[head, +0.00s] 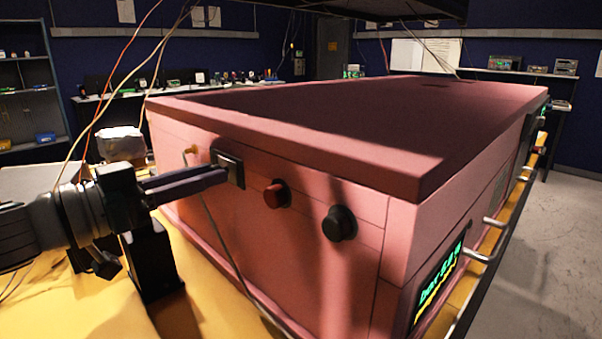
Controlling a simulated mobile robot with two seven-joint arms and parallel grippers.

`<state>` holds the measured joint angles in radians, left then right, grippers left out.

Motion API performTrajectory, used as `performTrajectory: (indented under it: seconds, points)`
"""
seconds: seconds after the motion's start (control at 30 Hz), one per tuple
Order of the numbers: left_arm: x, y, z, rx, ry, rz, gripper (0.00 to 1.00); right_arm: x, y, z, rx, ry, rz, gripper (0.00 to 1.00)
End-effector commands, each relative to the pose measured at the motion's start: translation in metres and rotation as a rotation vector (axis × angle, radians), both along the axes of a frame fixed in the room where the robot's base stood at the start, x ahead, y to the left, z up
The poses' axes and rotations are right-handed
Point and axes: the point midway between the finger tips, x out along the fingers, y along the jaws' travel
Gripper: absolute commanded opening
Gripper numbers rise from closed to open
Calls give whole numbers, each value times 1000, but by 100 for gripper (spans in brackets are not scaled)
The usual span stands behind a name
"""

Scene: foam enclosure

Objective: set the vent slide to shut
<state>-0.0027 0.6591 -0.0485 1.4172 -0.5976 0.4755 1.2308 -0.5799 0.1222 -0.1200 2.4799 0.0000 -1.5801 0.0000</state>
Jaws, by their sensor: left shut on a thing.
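The pink foam enclosure (290,180) fills the middle of the head view. On its near face, at upper left, is a small dark square piece (233,165), which I take to be the vent slide. My left gripper (218,174) reaches in from the left and is shut at this piece; its fingers hide part of it. The slide's track and its exact setting cannot be made out. My right gripper is out of view.
A red button (276,193) and a black knob (339,223) sit right of the slide on the same face. A small green-lit display (438,287) is at the near right corner. A thin cable (215,235) hangs below the gripper. The yellow bench top (215,305) shows in front.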

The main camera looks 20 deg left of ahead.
Motion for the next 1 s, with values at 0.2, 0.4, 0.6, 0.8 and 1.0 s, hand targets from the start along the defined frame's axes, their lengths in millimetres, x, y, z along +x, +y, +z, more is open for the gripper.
performTrajectory:
  seconds: [0.2,0.4,0.6,0.8,1.0]
  points:
    - [12,30,-3,6,1,4,0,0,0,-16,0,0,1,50]
    - [13,33,-1,2,2,8,0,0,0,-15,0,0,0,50]
    - [13,34,-1,3,4,12,40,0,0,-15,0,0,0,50]
    - [13,33,-1,3,2,8,60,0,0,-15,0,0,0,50]
    - [12,32,-1,3,1,5,60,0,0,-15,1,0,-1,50]
